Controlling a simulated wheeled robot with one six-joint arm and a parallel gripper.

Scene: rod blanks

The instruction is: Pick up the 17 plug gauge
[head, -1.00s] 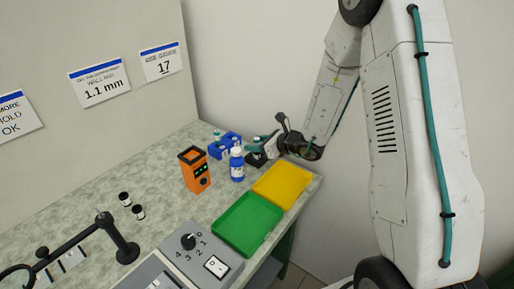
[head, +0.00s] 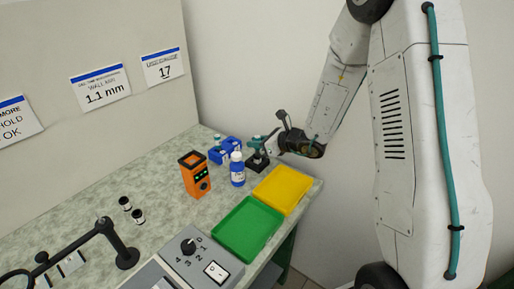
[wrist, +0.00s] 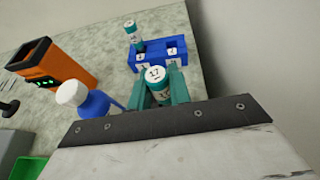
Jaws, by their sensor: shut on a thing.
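The 17 plug gauge (wrist: 157,85) is a short cylinder with a white cap marked 17 and a teal band. It sits between the two teal fingers of my gripper (wrist: 160,88), which is shut on it.
A blue bottle (head: 237,170), an orange device (head: 195,175), a yellow tray (head: 302,178) and a green tray (head: 272,222) are nearby.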

